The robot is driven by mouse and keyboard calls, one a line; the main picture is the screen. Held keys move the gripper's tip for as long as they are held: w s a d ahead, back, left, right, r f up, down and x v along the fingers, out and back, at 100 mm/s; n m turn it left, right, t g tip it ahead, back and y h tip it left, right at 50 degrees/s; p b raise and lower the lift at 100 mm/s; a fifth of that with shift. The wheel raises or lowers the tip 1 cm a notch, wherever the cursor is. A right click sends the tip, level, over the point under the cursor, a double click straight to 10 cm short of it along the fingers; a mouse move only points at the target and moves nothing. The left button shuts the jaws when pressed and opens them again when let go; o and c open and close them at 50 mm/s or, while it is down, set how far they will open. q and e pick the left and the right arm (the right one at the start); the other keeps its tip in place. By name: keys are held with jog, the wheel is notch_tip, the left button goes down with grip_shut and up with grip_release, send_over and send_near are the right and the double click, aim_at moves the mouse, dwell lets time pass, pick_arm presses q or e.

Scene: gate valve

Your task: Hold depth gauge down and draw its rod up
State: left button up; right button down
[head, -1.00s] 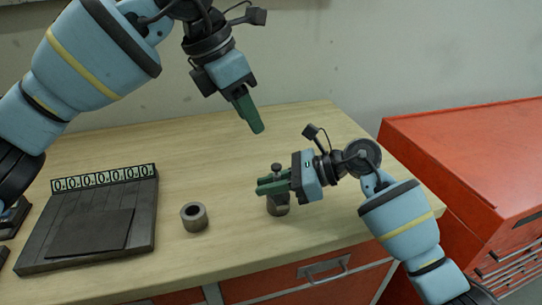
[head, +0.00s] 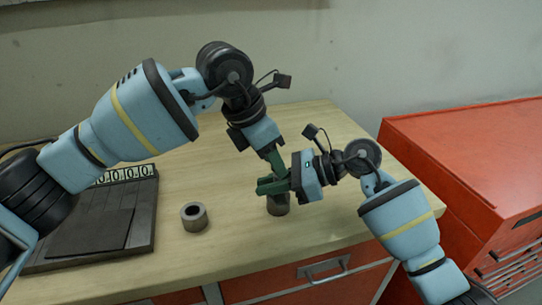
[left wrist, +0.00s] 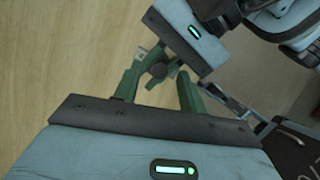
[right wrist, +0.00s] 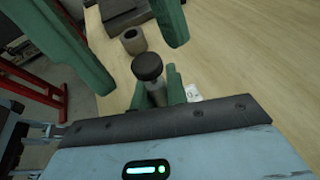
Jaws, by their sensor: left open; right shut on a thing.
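The depth gauge stands upright on the bench; in the right wrist view its dark round knob (right wrist: 148,66) tops a grey stem. The knob also shows in the left wrist view (left wrist: 158,70). My right gripper (head: 270,187) is shut on the gauge below the knob. A grey round piece (head: 278,208) shows beneath it in the head view. My left gripper (head: 276,162) is open just above, its fingers on either side of the knob with gaps in the left wrist view (left wrist: 160,76). In the head view it hides the knob.
A grey hollow ring (head: 194,217) stands on the wooden bench (head: 220,160) left of the gauge. A dark block with a digit display (head: 125,174) lies further left. A red cabinet (head: 460,150) stands at right. The bench behind the gauge is clear.

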jog(key=shift+f, duration=0.25)
pick_arm(q)
grip_shut()
jog(key=shift+a+r, duration=0.1)
jog(key=shift+r, duration=1.25)
jog(key=shift+c, duration=0.8)
grip_release()
jog(key=shift+o, duration=0.8)
